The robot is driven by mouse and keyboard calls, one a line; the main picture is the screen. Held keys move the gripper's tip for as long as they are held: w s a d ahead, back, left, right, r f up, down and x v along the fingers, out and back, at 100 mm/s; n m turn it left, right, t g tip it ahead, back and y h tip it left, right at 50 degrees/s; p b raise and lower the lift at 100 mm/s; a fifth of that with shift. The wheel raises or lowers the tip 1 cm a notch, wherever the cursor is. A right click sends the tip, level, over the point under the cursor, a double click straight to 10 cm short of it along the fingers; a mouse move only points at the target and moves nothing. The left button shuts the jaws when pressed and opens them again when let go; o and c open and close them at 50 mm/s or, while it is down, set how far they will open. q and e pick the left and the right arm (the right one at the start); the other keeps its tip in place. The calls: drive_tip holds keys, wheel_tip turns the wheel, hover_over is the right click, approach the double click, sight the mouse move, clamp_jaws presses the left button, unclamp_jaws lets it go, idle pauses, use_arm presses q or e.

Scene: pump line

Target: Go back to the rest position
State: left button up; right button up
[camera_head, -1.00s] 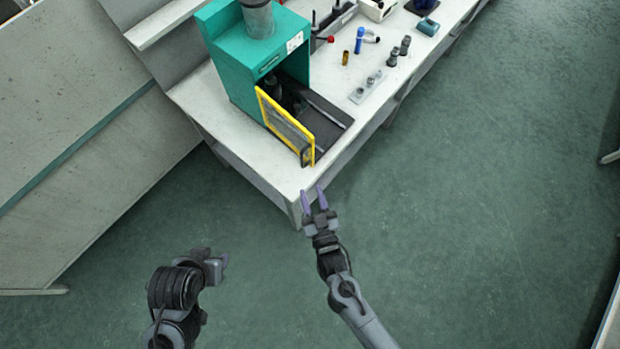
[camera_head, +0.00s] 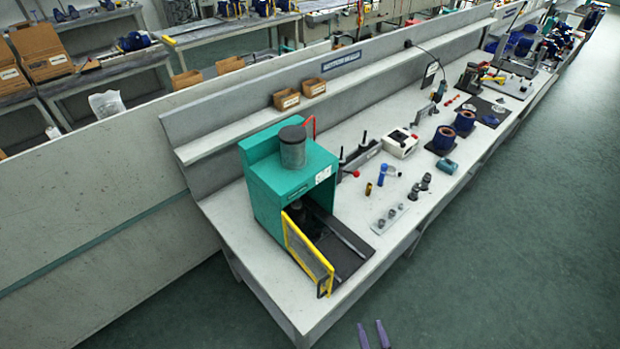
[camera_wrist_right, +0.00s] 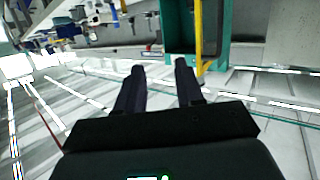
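My right gripper (camera_head: 373,335) shows only as two purple fingertips at the bottom edge of the head view, in front of the bench corner. The fingers stand apart with nothing between them. In the right wrist view the right gripper (camera_wrist_right: 159,67) also shows two dark, parted, empty fingers. My left gripper is outside both views.
A white bench (camera_head: 225,209) carries a green press (camera_head: 262,198) with its yellow-framed door (camera_head: 305,255) swung open near the front corner. Small parts, a white box (camera_head: 400,143) and copper-wound blue parts stand farther along. The green floor (camera_head: 530,240) at right is clear.

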drive_tip(key=s+d+r+g+h, duration=0.1)
drive_tip(key=s+d+r+g, duration=0.15)
drive_tip(key=s+g, duration=0.35)
drive_tip(key=s+d+r+g, duration=0.1)
drive_tip(key=s+d+g, duration=0.35)
drive_tip(key=s, duration=0.25)
wheel_tip(320, 180, up, 16)
drive_tip(key=g+p, duration=0.1)
drive_tip(key=p, duration=1.4)
drive_tip(key=shift+s+f+p, duration=0.25)
drive_tip(key=shift+s+p, duration=0.05)
drive_tip(key=shift+p, duration=0.05)
drive_tip(key=shift+a, duration=0.1)
